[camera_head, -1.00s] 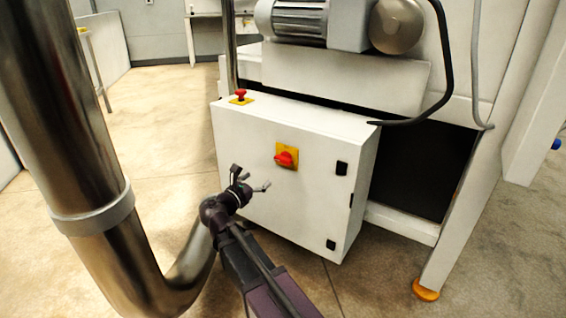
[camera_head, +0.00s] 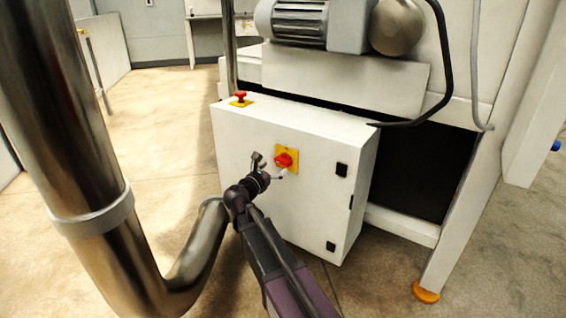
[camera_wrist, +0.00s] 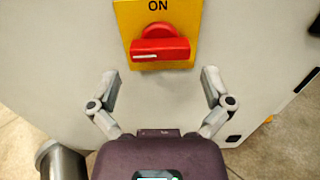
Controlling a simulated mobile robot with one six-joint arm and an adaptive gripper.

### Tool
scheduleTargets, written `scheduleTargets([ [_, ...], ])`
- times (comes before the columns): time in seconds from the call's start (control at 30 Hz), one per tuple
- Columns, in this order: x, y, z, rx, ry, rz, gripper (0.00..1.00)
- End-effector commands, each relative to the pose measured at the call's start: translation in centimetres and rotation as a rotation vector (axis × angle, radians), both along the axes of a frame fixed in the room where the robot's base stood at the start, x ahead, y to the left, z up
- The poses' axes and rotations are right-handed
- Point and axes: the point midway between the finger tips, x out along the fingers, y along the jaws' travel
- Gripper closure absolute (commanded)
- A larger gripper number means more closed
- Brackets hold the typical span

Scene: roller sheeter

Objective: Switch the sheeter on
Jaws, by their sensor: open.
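The red rotary switch (camera_head: 283,160) sits on a yellow plate (camera_head: 293,154) on the front of the white control cabinet (camera_head: 318,150). In the wrist view the red handle (camera_wrist: 160,49) lies level, with a white mark at its left end, and the yellow plate (camera_wrist: 123,14) reads "ON" above it. My gripper (camera_wrist: 160,88) is open, its fingers apart below and to either side of the handle, with nothing between them. In the head view my gripper (camera_head: 269,169) is just left of and below the switch. The wrist view shows no contact.
A red mushroom button (camera_head: 240,96) stands on the cabinet's top left. A large metal pipe (camera_head: 75,120) bends close to my arm on the left. A grey motor (camera_head: 300,20) is above the cabinet, and a black cable (camera_head: 445,80) runs to its right.

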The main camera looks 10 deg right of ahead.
Motion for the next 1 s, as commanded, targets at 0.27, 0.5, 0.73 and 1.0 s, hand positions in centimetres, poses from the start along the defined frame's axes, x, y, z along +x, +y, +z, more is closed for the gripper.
scheduleTargets([
  [0.27,2.7,-2.6,0.0,0.0,0.0,-0.001,0.0],
  [0.5,3.4,-3.4,0.0,0.0,0.0,0.0,0.0],
  [0.73,3.5,-3.5,0.0,0.0,0.0,0.0,0.0],
  [1.0,3.5,-3.5,0.0,0.0,0.0,0.0,0.56],
])
